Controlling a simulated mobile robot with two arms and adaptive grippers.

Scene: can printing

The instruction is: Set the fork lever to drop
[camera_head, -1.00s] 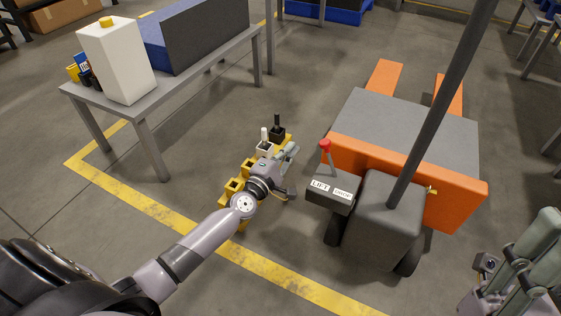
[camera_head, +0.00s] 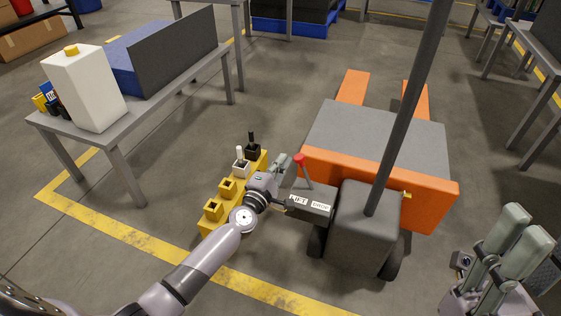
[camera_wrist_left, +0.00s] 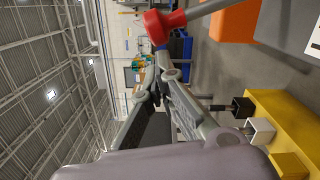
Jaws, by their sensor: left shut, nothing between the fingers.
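The fork lever (camera_head: 299,159) has a red knob on a grey stem. It stands on a dark control box (camera_head: 312,210) with white LIFT and DROP labels, on the pallet truck (camera_head: 430,200). The lever leans left, toward the LIFT side. My left gripper (camera_head: 285,161) is shut and empty, just left of the lever. In the left wrist view, the red knob (camera_wrist_left: 157,27) shows close by the shut fingertips (camera_wrist_left: 163,62); I cannot tell if they touch. My right gripper (camera_head: 528,220) is at the lower right, away from the truck; its opening is unclear.
A yellow holder (camera_head: 222,200) with a white and a black upright piece stands on the floor beneath my left arm. A grey table (camera_head: 180,95) with a white bottle (camera_head: 85,90) is at the upper left. The truck's dark handle pole (camera_head: 405,110) rises right of the lever.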

